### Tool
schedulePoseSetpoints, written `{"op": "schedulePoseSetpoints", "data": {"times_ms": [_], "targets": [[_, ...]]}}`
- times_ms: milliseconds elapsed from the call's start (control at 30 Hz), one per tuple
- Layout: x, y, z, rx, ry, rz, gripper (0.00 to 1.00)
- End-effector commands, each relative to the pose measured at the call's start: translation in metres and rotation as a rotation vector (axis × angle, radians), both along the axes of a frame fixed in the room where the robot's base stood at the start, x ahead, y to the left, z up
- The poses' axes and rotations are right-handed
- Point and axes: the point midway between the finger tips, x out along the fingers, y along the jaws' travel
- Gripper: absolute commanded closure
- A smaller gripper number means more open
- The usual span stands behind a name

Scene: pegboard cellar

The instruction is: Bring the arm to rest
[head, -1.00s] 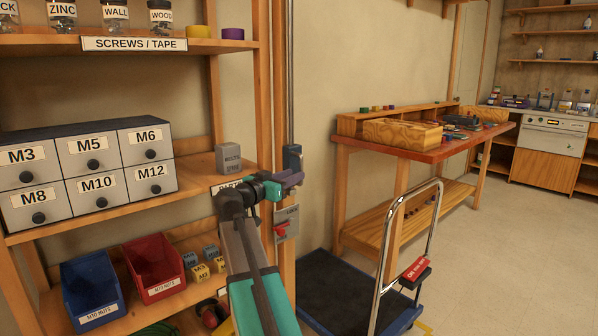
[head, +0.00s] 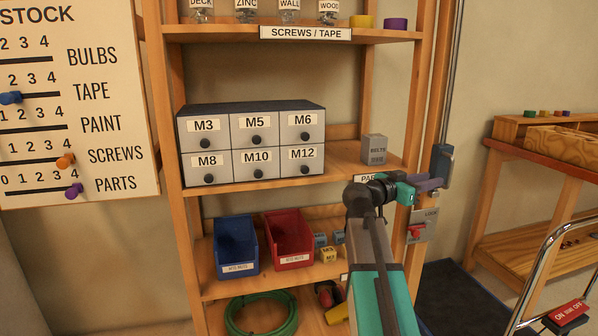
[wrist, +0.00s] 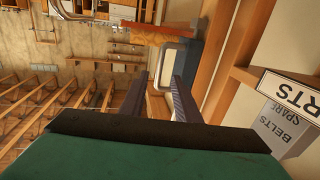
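My arm reaches up from the bottom of the head view in front of the shelf's right side. My gripper (head: 430,184) has dark purple fingers pointing right, in front of the right shelf post near the grey lock box (head: 421,226). In the wrist view, the two fingers (wrist: 158,85) stand apart with only background between them, so the gripper is open and empty. The grey belts box (head: 375,150) stands on the middle shelf, left of the gripper; it also shows in the wrist view (wrist: 284,130), to the right of the fingers and apart from them.
The wooden shelf unit (head: 172,130) holds a drawer cabinet (head: 252,143), a blue bin (head: 236,245) and a red bin (head: 288,238). A stock board (head: 75,135) hangs at left. A trolley (head: 450,300) and a workbench (head: 545,165) stand at right.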

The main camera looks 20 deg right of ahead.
Motion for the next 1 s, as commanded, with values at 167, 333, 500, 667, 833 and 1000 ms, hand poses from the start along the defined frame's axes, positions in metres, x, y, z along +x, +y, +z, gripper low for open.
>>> {"op": "schedulePoseSetpoints", "data": {"times_ms": [167, 333, 500, 667, 833, 1000], "targets": [[0.005, 0.005, 0.008, 0.001, 0.002, 0.010, 0.71], [0.022, 0.017, -0.001, 0.015, 0.043, 0.033, 0.71], [0.041, 0.034, -0.030, 0.036, 0.111, 0.063, 0.71], [0.054, 0.050, -0.065, 0.069, 0.174, 0.091, 0.71], [0.061, 0.069, -0.107, 0.123, 0.235, 0.123, 0.71], [0.062, 0.090, -0.151, 0.189, 0.296, 0.149, 0.71]]}}
